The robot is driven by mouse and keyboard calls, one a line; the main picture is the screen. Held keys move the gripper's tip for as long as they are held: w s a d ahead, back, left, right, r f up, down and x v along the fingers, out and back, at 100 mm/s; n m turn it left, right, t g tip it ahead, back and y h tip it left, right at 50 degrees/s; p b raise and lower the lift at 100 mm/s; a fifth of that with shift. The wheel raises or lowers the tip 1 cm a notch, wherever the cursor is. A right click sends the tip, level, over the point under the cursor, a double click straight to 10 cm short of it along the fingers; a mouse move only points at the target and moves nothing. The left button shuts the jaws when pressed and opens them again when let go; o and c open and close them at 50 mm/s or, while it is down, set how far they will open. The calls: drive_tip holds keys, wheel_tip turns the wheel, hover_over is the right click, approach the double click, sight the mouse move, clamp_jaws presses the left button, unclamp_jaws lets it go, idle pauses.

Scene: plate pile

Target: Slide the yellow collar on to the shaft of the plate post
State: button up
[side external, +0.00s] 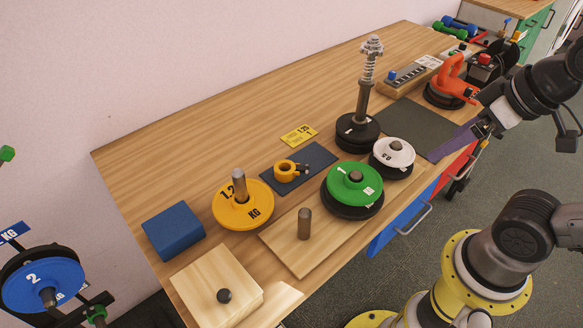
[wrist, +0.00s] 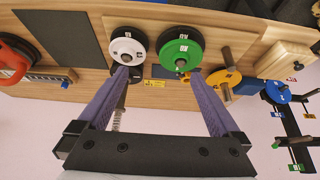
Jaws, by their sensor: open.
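My gripper (side external: 458,142) is open and empty, right of and apart from the collar. Its purple fingers are spread in the wrist view (wrist: 160,73), where I cannot make out the collar clearly.
A green plate (side external: 352,181) and a white plate (side external: 398,150) lie on black plates. A bare peg (side external: 304,224) stands on a wooden board. A blue block (side external: 173,231) and a wooden box (side external: 216,287) are at the left.

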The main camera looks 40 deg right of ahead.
drive_tip(key=shift+c, duration=0.2)
idle(0.6)
drive_tip(key=w+r+n, duration=0.4)
drive_tip(key=r+n, duration=0.1)
drive_tip(key=n, duration=0.1)
drive_tip(key=n+g, duration=0.5)
drive_tip(key=n, duration=0.7)
hover_over(285, 163)
drive_tip(key=s, duration=0.2)
wheel_tip(285, 163, down, 8)
drive_tip(key=shift+g, duration=0.3)
drive_tip(key=shift+w+a+f, duration=0.15)
drive_tip(key=shift+f, duration=2.6)
drive_tip(key=shift+w+a+f, duration=0.15)
drive_tip(key=shift+a+f, duration=0.05)
drive_tip(key=shift+f, duration=2.55)
drive_tip(key=shift+w+a+f, duration=0.15)
drive_tip(key=shift+f, duration=2.6)
